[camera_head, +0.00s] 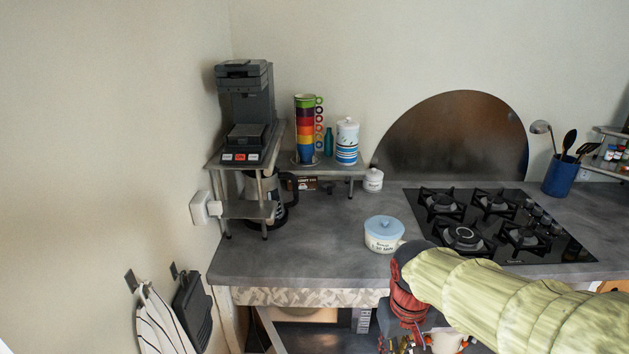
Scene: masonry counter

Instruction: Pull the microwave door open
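No microwave can be made out for certain. Under the counter's front edge, a grey strip with small button-like marks (362,320) shows beside a dark opening; it may be part of a microwave, but most of it is hidden. My arm, in a pale green sleeve, comes in from the lower right. Its red and dark end (405,302) points down in front of the counter edge, just right of that strip. The gripper's fingers cannot be made out, and I see no clear contact with a door.
A coffee machine (246,110) stands on a metal rack at left. Cloths hang at lower left.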

